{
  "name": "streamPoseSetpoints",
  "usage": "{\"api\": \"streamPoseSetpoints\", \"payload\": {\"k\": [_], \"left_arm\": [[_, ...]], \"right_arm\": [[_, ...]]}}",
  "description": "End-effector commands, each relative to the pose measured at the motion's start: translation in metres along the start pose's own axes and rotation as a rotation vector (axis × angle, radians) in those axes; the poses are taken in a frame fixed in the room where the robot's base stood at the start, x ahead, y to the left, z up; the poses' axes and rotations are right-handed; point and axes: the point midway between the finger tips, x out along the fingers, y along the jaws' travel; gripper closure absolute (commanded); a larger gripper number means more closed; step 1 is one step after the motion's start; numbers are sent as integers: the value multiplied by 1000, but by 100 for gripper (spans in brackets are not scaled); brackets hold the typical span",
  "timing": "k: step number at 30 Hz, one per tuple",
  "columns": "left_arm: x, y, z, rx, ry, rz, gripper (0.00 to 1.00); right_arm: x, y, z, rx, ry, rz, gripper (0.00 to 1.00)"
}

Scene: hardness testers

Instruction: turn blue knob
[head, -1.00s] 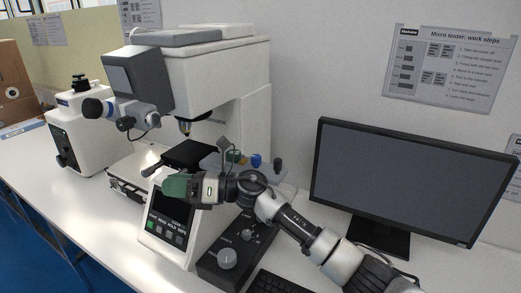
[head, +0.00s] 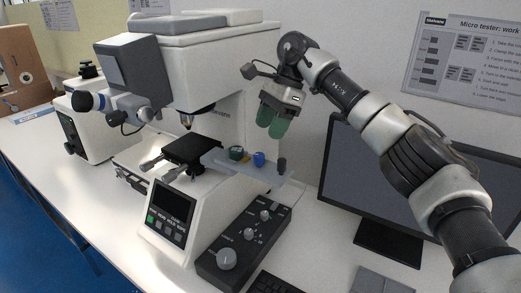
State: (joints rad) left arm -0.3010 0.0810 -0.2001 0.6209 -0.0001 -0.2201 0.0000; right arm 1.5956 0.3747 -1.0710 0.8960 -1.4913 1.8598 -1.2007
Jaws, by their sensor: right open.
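The blue knob (head: 258,159) stands upright on a grey shelf (head: 232,165) at the side of the large white hardness tester (head: 215,65). A dark green knob (head: 236,153) stands to its left and a dark grey one (head: 282,165) to its right. My right gripper (head: 270,130) has green fingertips pointing down. It is open and empty, above the blue knob and slightly to its right in the picture, apart from it. My left gripper is not in view.
A black control box (head: 243,248) with several grey knobs lies in front. A display panel (head: 168,215) stands left of it. A monitor (head: 385,245) is behind my right arm. A smaller white tester (head: 92,125) stands at the left.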

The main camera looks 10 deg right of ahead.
Motion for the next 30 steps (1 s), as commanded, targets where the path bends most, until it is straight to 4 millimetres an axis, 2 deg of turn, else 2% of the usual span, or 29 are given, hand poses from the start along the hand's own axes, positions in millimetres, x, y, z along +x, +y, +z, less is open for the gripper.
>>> {"api": "streamPoseSetpoints", "payload": {"k": [3,10,15,23,26,30], "left_arm": [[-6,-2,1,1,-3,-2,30],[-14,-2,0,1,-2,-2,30],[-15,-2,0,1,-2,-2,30],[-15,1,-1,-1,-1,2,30],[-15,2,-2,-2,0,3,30],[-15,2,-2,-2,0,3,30]], "right_arm": [[24,0,0,1,-1,3,46],[59,0,1,2,-2,1,46],[70,0,1,1,-2,-1,46],[72,0,1,1,-2,-2,46],[72,0,1,1,-2,-1,59],[72,0,1,1,-3,-1,80]]}}
